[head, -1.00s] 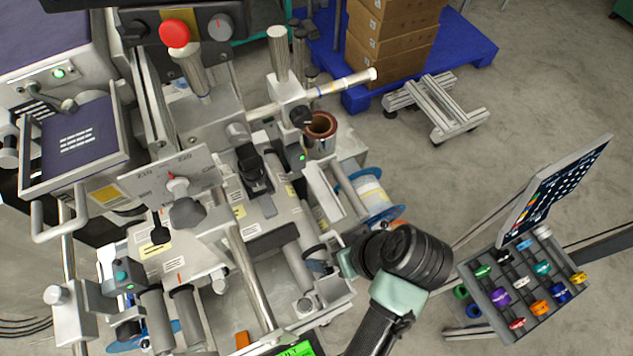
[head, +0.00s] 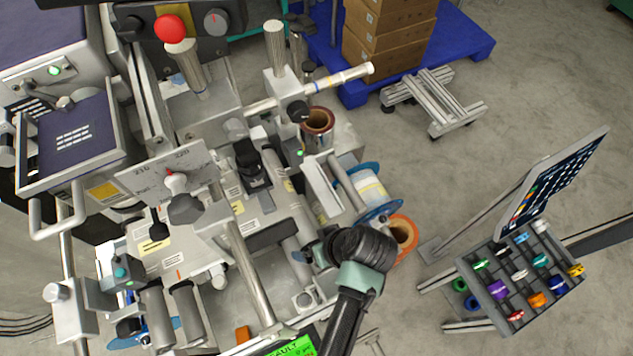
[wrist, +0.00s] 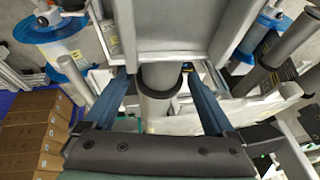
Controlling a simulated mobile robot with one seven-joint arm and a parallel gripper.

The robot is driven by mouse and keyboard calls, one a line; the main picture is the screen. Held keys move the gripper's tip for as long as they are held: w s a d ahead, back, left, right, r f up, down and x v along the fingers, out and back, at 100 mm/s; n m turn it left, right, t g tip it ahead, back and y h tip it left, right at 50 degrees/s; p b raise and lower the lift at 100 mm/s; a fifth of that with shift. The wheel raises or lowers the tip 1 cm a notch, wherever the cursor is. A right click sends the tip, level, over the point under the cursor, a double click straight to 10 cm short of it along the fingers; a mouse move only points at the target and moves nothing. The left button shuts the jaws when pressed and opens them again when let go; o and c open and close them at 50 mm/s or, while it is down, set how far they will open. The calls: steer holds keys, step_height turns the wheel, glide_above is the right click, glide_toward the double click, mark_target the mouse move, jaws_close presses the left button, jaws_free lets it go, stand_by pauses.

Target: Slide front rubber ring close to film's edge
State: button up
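My gripper (head: 311,252) is at the front end of a grey roller (head: 288,228) on the machine. In the wrist view my gripper (wrist: 158,72) is open, with one blue finger on each side of the roller (wrist: 157,110). A thin black rubber ring (wrist: 160,93) goes around the roller between the fingers. I cannot tell whether the fingers touch it. In the head view the ring is hidden by my gripper. I cannot make out the film's edge on this roller.
Metal plates and other rollers crowd the gripper. A tray of coloured rings (head: 520,275) stands at the right. Cardboard boxes (head: 388,40) sit on a blue pallet (head: 465,45) behind.

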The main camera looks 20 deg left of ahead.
mark_target(310, 234)
jaws_close()
steer(key=shift+w+a, duration=1.05)
steer(key=shift+a, duration=0.25)
steer(key=shift+o, duration=1.3)
jaws_free()
steer(key=v, duration=1.3)
